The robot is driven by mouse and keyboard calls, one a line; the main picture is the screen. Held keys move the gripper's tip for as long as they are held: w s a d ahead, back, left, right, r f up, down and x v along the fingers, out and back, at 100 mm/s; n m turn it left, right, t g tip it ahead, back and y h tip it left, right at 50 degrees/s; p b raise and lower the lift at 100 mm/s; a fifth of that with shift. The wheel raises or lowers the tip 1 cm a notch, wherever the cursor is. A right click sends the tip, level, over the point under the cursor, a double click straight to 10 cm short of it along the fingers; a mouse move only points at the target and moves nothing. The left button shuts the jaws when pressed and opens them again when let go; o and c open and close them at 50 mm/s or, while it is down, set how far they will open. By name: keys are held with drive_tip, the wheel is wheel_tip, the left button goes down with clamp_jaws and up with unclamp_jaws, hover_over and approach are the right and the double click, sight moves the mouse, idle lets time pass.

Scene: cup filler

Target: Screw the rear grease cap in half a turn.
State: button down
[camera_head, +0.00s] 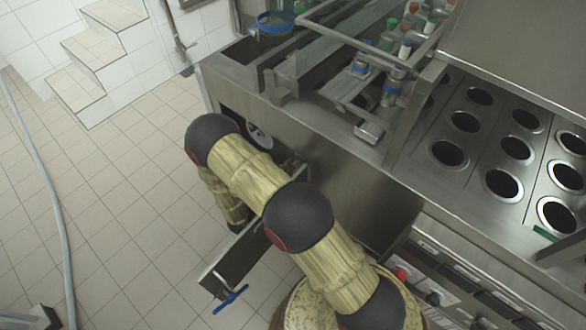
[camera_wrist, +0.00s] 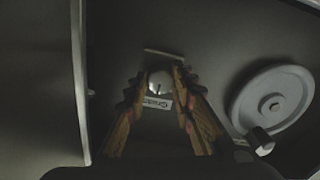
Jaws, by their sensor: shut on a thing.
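In the wrist view, a small rounded metal grease cap (camera_wrist: 160,82) sits between the fingertips of my gripper (camera_wrist: 161,88). The fingers close on it from left and right. A small pale label (camera_wrist: 158,102) with dark lettering shows just below the cap, between the fingers. I cannot tell from this view whether this is the rear cap or how far in it is screwed. In the head view my arm reaches into the open machine compartment, and the cap is hidden there.
A grey handwheel (camera_wrist: 272,100) with a dark knob stands close to the right of my gripper. A pale compartment edge (camera_wrist: 78,80) runs along the left.

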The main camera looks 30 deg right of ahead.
drive_tip(key=shift+m, duration=0.3)
